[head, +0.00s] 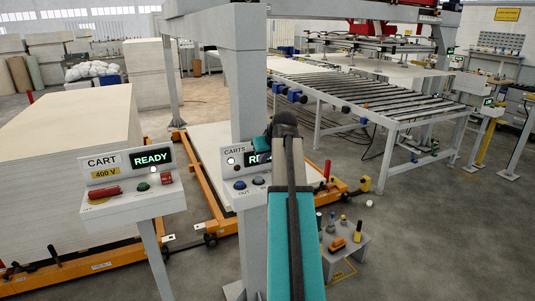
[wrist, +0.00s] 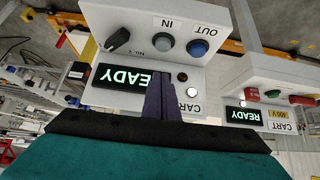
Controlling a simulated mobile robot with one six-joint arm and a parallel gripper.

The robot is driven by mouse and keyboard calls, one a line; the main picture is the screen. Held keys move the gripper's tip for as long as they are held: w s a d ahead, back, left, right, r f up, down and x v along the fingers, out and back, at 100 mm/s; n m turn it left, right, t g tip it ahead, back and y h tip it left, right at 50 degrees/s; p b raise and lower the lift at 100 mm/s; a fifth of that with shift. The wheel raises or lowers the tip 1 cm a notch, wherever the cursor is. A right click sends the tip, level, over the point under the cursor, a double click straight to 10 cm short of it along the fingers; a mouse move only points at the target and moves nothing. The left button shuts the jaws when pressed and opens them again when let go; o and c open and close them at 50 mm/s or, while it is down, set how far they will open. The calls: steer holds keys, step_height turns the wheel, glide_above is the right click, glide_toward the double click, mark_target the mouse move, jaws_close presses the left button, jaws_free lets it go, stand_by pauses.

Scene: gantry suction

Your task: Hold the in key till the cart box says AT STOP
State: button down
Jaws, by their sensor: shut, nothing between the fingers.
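The CARTS box (head: 231,157) stands on the grey gantry post; my arm covers part of it in the head view. Its display reads READY in the wrist view (wrist: 122,79), which sees the box upside down. The in key (wrist: 165,43) is a grey round button beside the IN label. The blue OUT key (wrist: 198,48) sits beside it, and a black selector knob (wrist: 118,40) is on its other side. My gripper (wrist: 160,75) is shut and empty, its fingers in front of the display panel. Contact with the in key is not visible.
Orange cart rails (head: 200,170) run behind the post. A roller conveyor (head: 370,90) is at the right. A small stand (head: 345,240) holds several items.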

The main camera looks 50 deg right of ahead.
steer(key=p, duration=0.1)
glide_above(258, 180)
steer(key=f, duration=0.4)
steer(key=shift+s+d, duration=0.2)
steer(key=shift+s, duration=0.15)
steer(key=shift+s+f+p, duration=0.15)
steer(key=shift+f+p, duration=0.8)
steer(key=shift+f, duration=1.25)
steer(key=shift+f, duration=0.15)
